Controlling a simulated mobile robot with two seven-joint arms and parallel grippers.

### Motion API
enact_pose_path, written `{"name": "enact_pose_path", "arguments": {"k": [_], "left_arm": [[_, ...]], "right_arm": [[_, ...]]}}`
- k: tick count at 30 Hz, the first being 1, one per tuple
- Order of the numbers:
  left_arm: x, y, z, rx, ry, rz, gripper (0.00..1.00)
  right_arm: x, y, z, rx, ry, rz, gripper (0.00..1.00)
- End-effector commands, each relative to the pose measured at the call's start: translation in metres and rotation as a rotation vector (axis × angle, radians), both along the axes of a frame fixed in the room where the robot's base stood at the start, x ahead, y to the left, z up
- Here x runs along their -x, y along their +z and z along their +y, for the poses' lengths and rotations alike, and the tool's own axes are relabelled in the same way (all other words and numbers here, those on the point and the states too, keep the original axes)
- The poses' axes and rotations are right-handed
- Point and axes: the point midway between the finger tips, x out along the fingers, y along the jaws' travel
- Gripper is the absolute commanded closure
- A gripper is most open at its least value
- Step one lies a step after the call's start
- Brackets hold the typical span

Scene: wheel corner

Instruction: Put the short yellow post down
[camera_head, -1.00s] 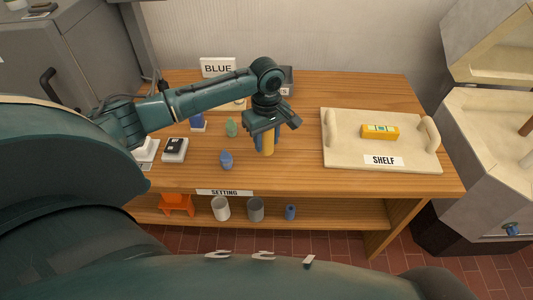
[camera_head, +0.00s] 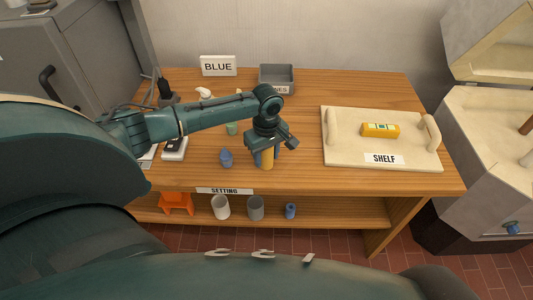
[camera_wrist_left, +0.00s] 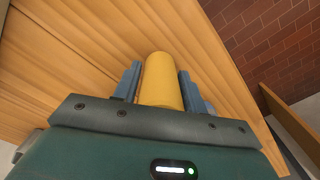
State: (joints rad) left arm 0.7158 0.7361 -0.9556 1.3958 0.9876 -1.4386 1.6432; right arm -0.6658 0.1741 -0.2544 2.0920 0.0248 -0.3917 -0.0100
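The short yellow post (camera_head: 267,160) is upright under my left gripper (camera_head: 265,152), over the front middle of the wooden table. In the left wrist view the post (camera_wrist_left: 162,82) sits between the two blue fingers (camera_wrist_left: 162,88), which are close against its sides. The left gripper is shut on it. I cannot tell whether the post's bottom touches the table top. My right gripper is not in view.
Left of the post are a blue piece (camera_head: 226,158) and a green piece (camera_head: 232,128). A tray labelled SHELF (camera_head: 345,155) holds a yellow block (camera_head: 380,130) at right. A grey bin (camera_head: 277,76) stands behind. The SETTING label (camera_head: 225,191) is on the front edge.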

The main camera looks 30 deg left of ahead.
Motion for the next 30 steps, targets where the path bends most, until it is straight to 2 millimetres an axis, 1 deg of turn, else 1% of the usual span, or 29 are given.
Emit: {"name": "enact_pose_path", "arguments": {"k": [1,5,14,17,19,27,30], "left_arm": [[0.0,0.0,0.0,0.0,0.0,0.0,0.54],[0.0,0.0,0.0,0.0,0.0,0.0,0.43],[0.0,0.003,0.0,0.0,-0.001,-0.001,0.43],[-0.001,0.014,0.0,0.001,-0.001,-0.003,0.43],[-0.001,0.027,0.0,0.001,-0.002,-0.004,0.43],[-0.001,0.085,0.0,0.001,-0.001,-0.003,0.43],[-0.001,0.102,0.0,0.0,-0.001,-0.003,0.43]], "right_arm": [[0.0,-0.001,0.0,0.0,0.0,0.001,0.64],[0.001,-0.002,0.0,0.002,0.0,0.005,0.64],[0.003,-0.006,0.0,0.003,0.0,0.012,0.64],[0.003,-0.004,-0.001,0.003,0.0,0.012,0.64],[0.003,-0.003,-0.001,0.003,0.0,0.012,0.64],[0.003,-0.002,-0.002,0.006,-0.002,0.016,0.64],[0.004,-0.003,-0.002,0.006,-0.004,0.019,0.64]]}}
